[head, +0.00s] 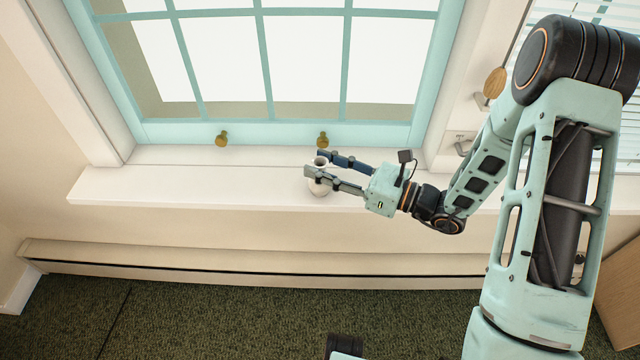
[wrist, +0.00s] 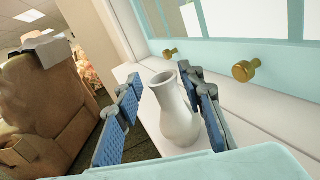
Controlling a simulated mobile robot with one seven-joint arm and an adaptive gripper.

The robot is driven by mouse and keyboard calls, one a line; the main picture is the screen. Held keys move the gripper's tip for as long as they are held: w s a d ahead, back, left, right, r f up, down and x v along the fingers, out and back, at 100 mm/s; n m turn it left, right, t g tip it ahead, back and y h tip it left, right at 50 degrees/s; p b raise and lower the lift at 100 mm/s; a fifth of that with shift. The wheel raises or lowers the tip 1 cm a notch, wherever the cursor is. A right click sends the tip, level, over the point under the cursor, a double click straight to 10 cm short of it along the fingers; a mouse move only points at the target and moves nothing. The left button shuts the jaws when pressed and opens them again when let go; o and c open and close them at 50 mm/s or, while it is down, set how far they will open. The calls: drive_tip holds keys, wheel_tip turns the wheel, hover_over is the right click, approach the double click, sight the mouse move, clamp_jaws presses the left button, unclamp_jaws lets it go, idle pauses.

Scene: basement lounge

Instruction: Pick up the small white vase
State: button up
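The small white vase (wrist: 177,112) stands upright on the white window sill (head: 130,185). In the head view the vase (head: 318,187) is partly hidden by my gripper (head: 318,165). My gripper is open, with its two fingers on either side of the vase's neck. In the wrist view my gripper (wrist: 160,110) shows blue-padded fingers. The vase is between them, close to the right finger, with a clear gap to the left finger. I cannot tell whether the right finger touches it.
The teal-framed window (head: 265,60) rises behind the sill, with brass knobs (head: 222,139) along its lower edge. A baseboard heater (head: 200,262) runs below the sill. A brown armchair (wrist: 45,115) shows in the wrist view. The sill's left part is clear.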

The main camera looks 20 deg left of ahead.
drive_tip(key=shift+w+a, duration=0.1)
drive_tip(key=shift+a, duration=0.2)
drive_tip(key=shift+c, duration=0.7)
clamp_jaws()
drive_tip(key=shift+r, duration=0.15)
